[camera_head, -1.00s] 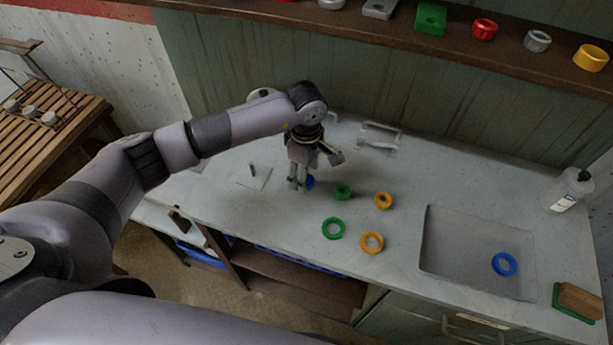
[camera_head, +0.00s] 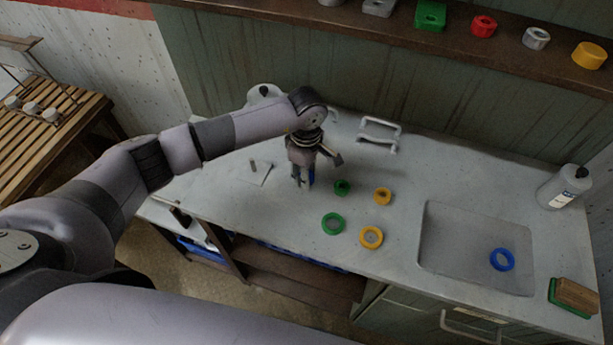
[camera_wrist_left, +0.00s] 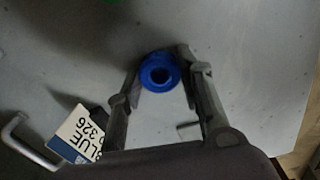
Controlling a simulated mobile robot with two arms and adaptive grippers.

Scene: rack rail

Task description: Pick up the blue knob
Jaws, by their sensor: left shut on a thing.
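The blue knob (camera_wrist_left: 160,72) is a round blue piece with a dark hole in its middle. In the left wrist view it sits between the two fingertips of my left gripper (camera_wrist_left: 158,78), which is shut on it. In the head view the left gripper (camera_head: 304,180) points down at the counter, and only a small blue patch of the knob (camera_head: 311,176) shows behind the fingers. I cannot tell exactly how far the knob is above the counter. My right gripper is not in view.
On the counter (camera_head: 230,210), a green knob (camera_head: 342,187), a yellow knob (camera_head: 383,196), a green ring (camera_head: 333,223) and a yellow ring (camera_head: 371,237) lie right of the gripper. A blue ring (camera_head: 502,260) lies in the sink (camera_head: 450,235). A post on a plate (camera_head: 258,172) stands left.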

